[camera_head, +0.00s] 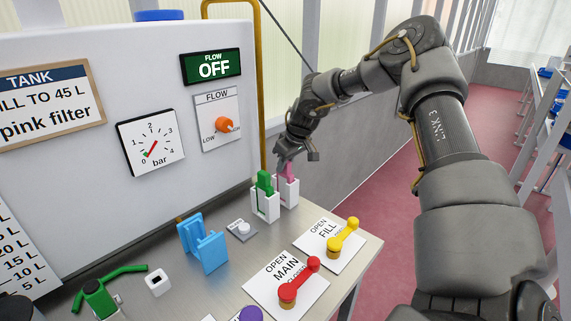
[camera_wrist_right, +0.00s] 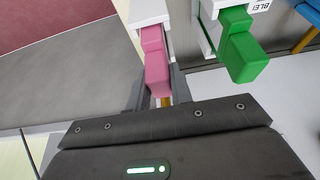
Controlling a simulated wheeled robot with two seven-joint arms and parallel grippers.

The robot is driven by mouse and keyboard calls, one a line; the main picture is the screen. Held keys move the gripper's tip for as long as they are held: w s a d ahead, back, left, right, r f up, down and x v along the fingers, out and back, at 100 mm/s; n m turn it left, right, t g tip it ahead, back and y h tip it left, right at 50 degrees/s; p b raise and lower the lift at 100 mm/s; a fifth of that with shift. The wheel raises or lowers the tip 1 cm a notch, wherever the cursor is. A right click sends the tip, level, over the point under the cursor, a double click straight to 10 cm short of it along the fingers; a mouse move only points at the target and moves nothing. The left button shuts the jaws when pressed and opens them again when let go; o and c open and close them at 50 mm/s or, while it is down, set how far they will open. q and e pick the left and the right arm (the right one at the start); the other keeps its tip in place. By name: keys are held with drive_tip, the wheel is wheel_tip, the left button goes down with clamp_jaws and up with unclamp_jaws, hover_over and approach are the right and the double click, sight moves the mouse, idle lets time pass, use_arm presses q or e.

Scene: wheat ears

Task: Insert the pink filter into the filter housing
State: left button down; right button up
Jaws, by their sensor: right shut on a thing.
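The pink filter (camera_head: 291,176) stands upright with its lower part in a white holder (camera_head: 290,194) at the far right of the bench. My right gripper (camera_head: 287,164) is above it, with its fingers on either side of the filter's top. The right wrist view shows the pink filter (camera_wrist_right: 155,62) between the fingers of my right gripper (camera_wrist_right: 157,90), its far end still inside the white holder (camera_wrist_right: 148,12). A blue slotted bracket (camera_head: 205,246) stands on the bench; I cannot tell for certain that it is the filter housing. My left gripper is out of view.
A green filter (camera_head: 264,183) stands in a white holder close beside the pink one. A small grey and white button unit (camera_head: 241,230) is nearby. Yellow (camera_head: 343,237) and red (camera_head: 298,284) valve handles stand at the front right. The tank panel rises behind.

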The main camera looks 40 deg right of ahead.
clamp_jaws()
drive_tip(key=shift+r, duration=0.6)
drive_tip(key=shift+o, duration=0.6)
unclamp_jaws()
clamp_jaws()
drive_tip(key=shift+r, duration=0.3)
